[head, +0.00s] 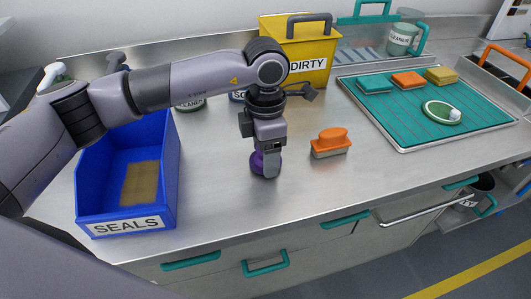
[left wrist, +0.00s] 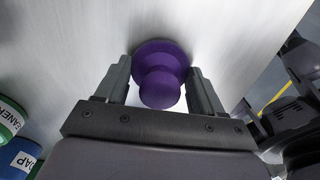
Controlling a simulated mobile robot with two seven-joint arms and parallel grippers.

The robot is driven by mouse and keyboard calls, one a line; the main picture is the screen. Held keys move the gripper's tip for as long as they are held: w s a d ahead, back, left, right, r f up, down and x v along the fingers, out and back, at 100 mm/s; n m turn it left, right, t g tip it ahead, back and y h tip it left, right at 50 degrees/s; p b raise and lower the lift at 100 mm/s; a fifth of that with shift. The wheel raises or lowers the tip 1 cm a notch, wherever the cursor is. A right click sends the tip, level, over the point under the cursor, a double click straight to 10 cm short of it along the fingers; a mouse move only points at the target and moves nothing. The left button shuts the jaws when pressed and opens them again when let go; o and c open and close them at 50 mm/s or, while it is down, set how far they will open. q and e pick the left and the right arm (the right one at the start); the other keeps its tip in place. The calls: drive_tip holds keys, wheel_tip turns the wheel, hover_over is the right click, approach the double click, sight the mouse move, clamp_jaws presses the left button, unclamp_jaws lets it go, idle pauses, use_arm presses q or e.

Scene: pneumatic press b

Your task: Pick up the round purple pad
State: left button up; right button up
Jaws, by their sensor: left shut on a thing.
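The round purple pad (head: 255,163) is on or just above the metal bench, mostly hidden behind my left gripper in the head view. In the left wrist view the purple pad (left wrist: 161,88) shows a wide round base and a narrower round knob. I cannot tell whether the base touches the bench. My right gripper is not in view.
An orange-handled brush (head: 331,142) stands right of the gripper. A blue SEALS bin (head: 126,222) is at left, a yellow DIRTY box (head: 311,50) behind. A teal-lined tray (head: 425,135) at right holds several pads. Bench in front of the gripper is clear.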

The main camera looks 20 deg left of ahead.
use_arm(q)
wheel_tip(320, 180, up, 20)
drive_tip(key=p, duration=0.1)
drive_tip(key=shift+f, duration=0.25)
